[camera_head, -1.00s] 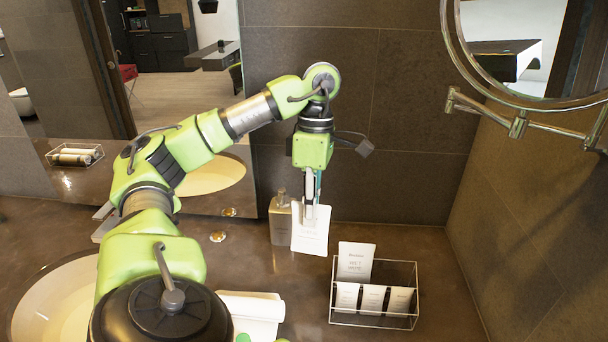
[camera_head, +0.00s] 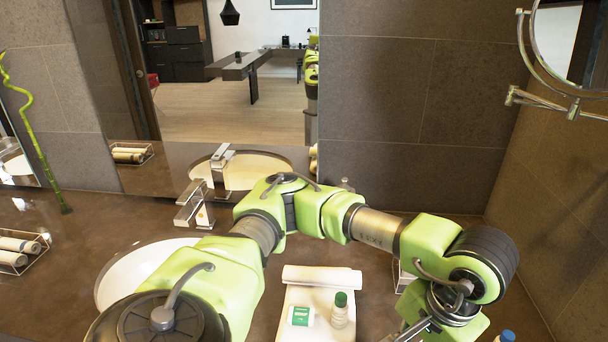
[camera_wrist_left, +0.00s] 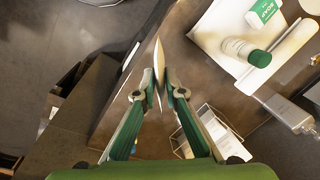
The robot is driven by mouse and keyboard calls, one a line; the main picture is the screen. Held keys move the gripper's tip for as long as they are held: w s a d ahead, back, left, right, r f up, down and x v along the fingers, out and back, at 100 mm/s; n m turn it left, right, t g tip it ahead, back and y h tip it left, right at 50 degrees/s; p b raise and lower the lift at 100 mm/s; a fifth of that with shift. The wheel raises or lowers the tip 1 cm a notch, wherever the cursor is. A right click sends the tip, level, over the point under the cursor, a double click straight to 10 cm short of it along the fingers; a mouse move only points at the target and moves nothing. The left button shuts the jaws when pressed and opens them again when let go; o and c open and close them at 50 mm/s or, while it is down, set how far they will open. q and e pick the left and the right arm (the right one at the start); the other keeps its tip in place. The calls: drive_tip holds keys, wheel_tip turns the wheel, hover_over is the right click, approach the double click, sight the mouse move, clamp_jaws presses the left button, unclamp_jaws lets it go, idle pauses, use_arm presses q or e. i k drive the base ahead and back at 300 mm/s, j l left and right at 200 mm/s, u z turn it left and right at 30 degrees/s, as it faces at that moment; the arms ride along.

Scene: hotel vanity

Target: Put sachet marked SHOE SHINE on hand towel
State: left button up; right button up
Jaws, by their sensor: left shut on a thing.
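My left gripper (camera_wrist_left: 160,84) is shut on a thin pale sachet (camera_wrist_left: 159,62), seen edge-on in the left wrist view, so its marking cannot be read. In the head view, the arm reaches over the counter to the right of the hand towel, and the fingertips are out of frame. The white hand towel (camera_head: 300,324) lies on the counter with its far end rolled; it also shows at the upper right of the left wrist view (camera_wrist_left: 212,36). The held sachet is apart from the towel. My right gripper is not in view.
A green-and-white soap box (camera_head: 300,316) and a green-capped bottle (camera_head: 340,314) occupy the towel. The wire rack (camera_wrist_left: 222,122) with white sachets is close to the gripper, mostly hidden by my arm in the head view. A basin (camera_head: 130,275) and faucet (camera_head: 195,205) are left.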

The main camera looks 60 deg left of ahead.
sight(319, 301)
drive_tip(key=k+u, duration=0.2)
drive_tip(key=u, duration=0.2)
drive_tip(key=k+j+u, duration=0.1)
drive_tip(key=k+u, duration=0.15)
drive_tip(key=u, duration=0.2)
